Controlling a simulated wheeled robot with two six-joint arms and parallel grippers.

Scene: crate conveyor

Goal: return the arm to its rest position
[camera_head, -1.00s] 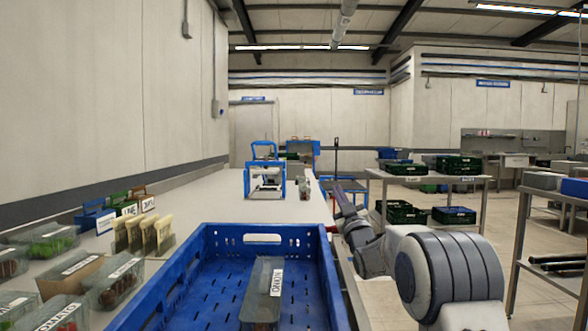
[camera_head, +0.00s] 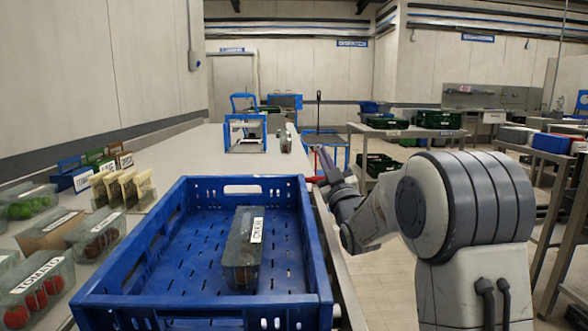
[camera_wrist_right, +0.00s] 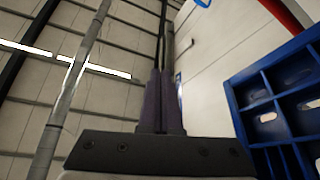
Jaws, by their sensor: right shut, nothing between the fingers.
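My right arm comes in from the right in the head view, and its gripper (camera_head: 325,163) is raised just beyond the right side of the blue crate. The gripper is shut and empty. In the right wrist view its two dark fingers (camera_wrist_right: 161,105) stand together and point up toward the ceiling and wall, with the crate's side (camera_wrist_right: 262,110) at the right edge. My left gripper is not in view.
A blue crate (camera_head: 312,235) on the worktop holds one labelled clear pack (camera_head: 243,250). A blue-framed machine (camera_head: 246,133) stands farther along. Floor shows to the right.

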